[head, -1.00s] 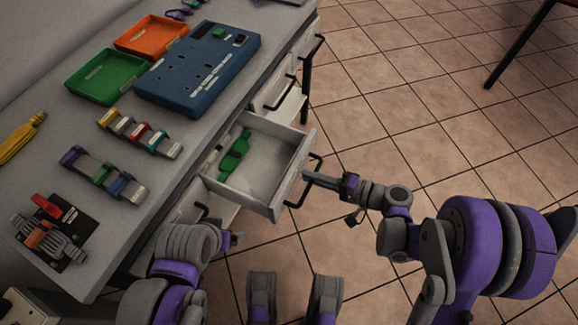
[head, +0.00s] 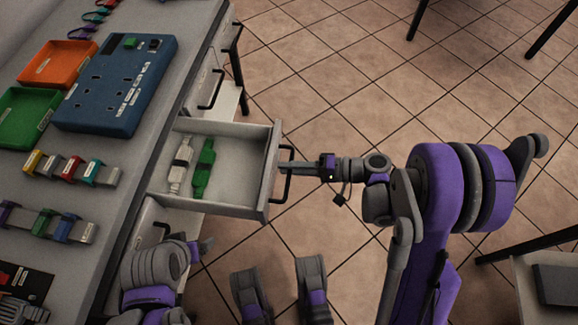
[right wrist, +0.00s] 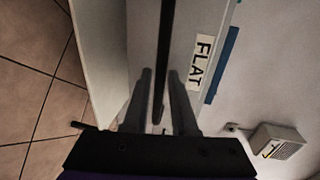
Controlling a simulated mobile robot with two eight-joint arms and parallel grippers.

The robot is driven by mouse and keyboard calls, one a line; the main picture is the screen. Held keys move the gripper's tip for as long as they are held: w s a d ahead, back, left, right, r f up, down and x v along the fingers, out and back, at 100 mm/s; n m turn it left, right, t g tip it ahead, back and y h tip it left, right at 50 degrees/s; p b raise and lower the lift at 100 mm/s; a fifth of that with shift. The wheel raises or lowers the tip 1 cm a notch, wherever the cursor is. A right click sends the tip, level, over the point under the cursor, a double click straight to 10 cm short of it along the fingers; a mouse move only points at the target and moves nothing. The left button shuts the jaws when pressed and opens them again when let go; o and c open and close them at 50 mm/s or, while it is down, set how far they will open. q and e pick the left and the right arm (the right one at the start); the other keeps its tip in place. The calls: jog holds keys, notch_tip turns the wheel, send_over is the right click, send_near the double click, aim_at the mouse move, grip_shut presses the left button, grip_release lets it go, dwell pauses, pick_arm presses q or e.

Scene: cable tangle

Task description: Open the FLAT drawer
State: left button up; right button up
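The FLAT drawer (head: 240,195) stands pulled out from the desk in the head view. A white item (head: 180,165) and a green item (head: 203,168) lie inside it. Its front bears a FLAT label (right wrist: 202,62) in the right wrist view. My right gripper (head: 287,166) is at the drawer's dark handle (head: 286,182).
The desk (head: 150,155) carries a blue panel (head: 118,85), an orange tray (head: 58,62), a green tray (head: 25,115) and rows of small coloured items. Other drawers with dark handles (head: 211,88) sit further along. Tiled floor (head: 330,90) lies clear beyond the drawer.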

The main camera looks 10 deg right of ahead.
jog(key=shift+o, duration=1.1)
jog(key=shift+d, duration=0.1)
jog(key=p+v, duration=0.1)
jog(key=v, duration=0.9)
jog(key=shift+s+d+p, duration=0.15)
jog(key=shift+d+p, duration=0.15)
jog(key=shift+a, duration=0.1)
